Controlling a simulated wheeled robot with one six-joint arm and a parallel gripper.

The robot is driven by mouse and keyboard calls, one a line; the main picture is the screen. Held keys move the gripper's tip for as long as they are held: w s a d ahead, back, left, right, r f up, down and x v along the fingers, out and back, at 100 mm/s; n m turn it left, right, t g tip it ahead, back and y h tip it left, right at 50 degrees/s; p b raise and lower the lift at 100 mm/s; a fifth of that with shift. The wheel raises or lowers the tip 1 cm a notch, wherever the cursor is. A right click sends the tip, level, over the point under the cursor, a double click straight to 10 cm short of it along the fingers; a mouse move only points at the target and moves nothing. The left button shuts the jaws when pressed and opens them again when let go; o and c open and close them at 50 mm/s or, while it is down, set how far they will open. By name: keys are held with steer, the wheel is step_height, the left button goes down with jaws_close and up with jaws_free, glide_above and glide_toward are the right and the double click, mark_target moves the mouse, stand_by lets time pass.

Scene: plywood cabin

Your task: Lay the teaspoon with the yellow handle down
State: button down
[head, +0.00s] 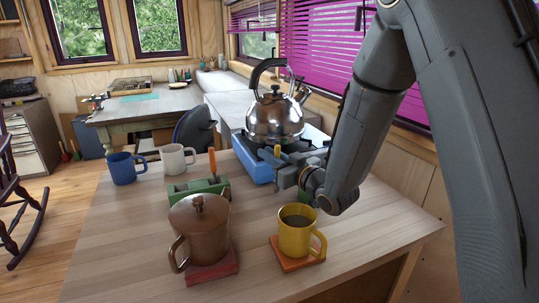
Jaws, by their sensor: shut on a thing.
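My gripper (281,173) is above the table, behind the yellow mug (296,234), and shut on the teaspoon with the yellow handle (277,152). The handle's yellow end sticks up above the fingers. The rest of the teaspoon is hidden or too small to make out. The yellow mug holds a dark drink and stands on an orange coaster (284,263). A bit of something green (303,198) shows behind my wrist, mostly hidden.
A brown lidded pot (198,232) stands on a red coaster (212,272). Behind it is a green holder (183,190) with an orange handle (212,163). Blue (122,168) and white (173,158) mugs stand back left. A steel kettle (274,118) sits on a blue stove (251,163). The table's (120,250) front left is clear.

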steer(key=shift+f+b, duration=0.3)
steer(key=shift+f, duration=0.2)
steer(key=c, duration=1.8)
jaws_free()
steer(key=shift+r, duration=0.1)
steer(key=v, duration=0.5)
steer(key=r+b+v, duration=0.1)
steer(key=v, duration=0.1)
steer(key=shift+s+d, duration=0.15)
steer(key=shift+r, duration=0.1)
